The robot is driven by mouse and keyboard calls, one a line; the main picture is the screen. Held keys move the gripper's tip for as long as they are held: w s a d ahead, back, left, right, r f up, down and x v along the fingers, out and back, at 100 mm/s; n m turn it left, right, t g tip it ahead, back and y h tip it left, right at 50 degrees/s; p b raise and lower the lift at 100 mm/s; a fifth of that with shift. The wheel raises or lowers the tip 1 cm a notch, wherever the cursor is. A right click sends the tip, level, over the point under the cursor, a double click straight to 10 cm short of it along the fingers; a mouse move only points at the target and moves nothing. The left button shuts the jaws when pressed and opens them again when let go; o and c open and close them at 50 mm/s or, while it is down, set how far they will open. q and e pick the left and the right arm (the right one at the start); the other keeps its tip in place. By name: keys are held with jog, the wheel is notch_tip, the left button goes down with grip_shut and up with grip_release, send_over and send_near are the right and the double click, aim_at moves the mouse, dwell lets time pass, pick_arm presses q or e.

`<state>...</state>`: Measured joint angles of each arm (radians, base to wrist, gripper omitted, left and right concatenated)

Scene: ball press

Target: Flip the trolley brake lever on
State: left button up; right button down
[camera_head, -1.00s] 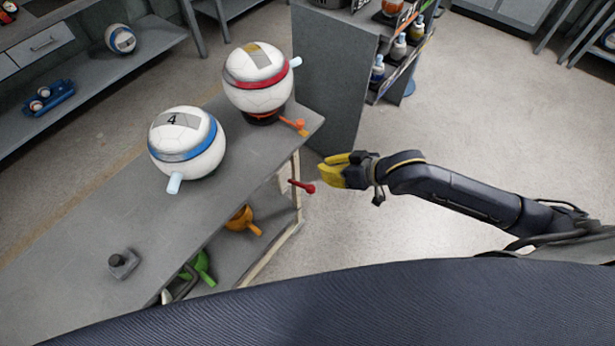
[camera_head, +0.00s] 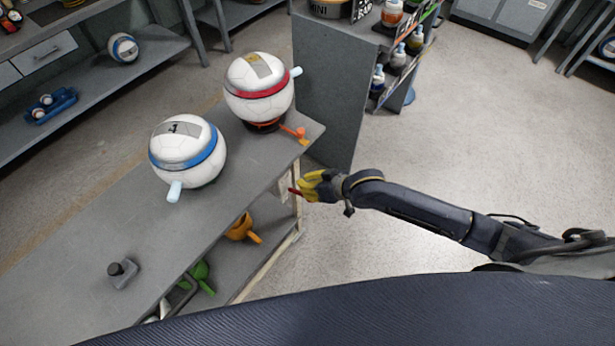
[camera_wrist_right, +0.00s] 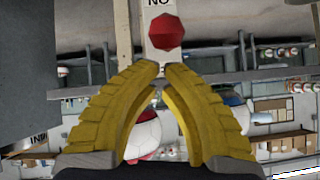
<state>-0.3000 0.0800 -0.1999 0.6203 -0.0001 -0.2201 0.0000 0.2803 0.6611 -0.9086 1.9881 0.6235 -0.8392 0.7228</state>
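The trolley (camera_head: 105,228) is a grey bench with a lower shelf. Its red brake lever (camera_head: 294,191) sticks out from the right end, below the top. My right gripper (camera_head: 308,188), with yellow fingers, is at the lever and partly covers it in the head view. In the right wrist view the lever's red knob (camera_wrist_right: 165,31) shows just beyond the fingertips of the right gripper (camera_wrist_right: 161,68). The fingertips are near each other with a narrow gap, and nothing is seen between them. Whether they touch the knob I cannot tell. My left gripper is not in view.
On the trolley top stand a ball with a blue band (camera_head: 187,152) and one with a red band (camera_head: 259,88). An orange lever (camera_head: 297,132) sits at the top's right corner. A grey shelf unit (camera_head: 335,85) stands behind. The floor to the right is clear.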

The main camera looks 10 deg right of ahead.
jog(key=shift+s+f, duration=0.3)
jog(key=shift+f, duration=0.25)
jog(key=shift+d, duration=0.1)
